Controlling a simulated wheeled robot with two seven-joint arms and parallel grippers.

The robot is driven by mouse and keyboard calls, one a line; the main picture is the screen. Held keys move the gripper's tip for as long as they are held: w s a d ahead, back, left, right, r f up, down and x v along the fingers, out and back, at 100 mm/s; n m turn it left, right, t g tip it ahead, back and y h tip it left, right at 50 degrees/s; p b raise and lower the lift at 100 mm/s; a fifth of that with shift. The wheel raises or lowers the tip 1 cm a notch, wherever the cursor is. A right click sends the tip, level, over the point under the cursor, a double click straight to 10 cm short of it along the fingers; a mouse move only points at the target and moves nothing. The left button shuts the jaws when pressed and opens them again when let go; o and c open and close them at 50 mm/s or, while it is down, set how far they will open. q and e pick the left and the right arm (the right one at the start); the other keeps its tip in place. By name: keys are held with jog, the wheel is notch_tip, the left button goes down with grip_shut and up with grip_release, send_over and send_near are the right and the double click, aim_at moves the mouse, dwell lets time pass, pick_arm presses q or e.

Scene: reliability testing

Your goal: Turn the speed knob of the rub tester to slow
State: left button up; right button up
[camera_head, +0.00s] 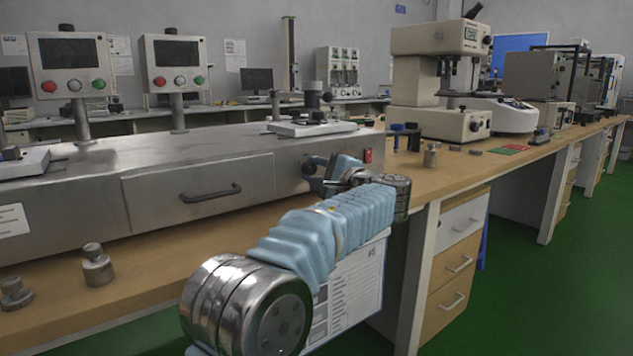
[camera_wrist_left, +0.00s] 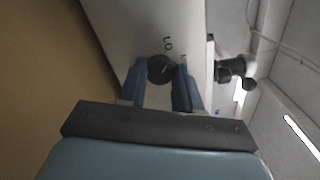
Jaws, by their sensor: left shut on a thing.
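The rub tester is the long metal machine (camera_head: 150,165) on the bench. In the head view my left gripper (camera_head: 312,172) reaches the right end of its front panel, left of a red switch (camera_head: 367,156). In the left wrist view the speed knob (camera_wrist_left: 160,68), round and black, sits between the two blue fingertips (camera_wrist_left: 160,82), with dark markings beside it. The fingers are closed on the knob's sides. In the head view the knob is largely hidden by my gripper. My right gripper is in neither view.
A drawer handle (camera_head: 211,193) sticks out of the machine's front. Metal weights (camera_head: 96,265) stand on the bench at front left. A paper sheet (camera_head: 348,290) hangs below the bench edge behind my arm. Other instruments (camera_head: 438,80) stand along the bench to the right.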

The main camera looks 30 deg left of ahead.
pick_arm(q)
jog(key=shift+f+n+b, duration=0.1)
jog(key=shift+n+b, duration=0.6)
jog(key=shift+n, duration=0.4)
jog(key=o, duration=1)
jog(key=shift+o, duration=0.2)
jog(key=v, duration=1.4)
jog(key=shift+a, duration=0.1)
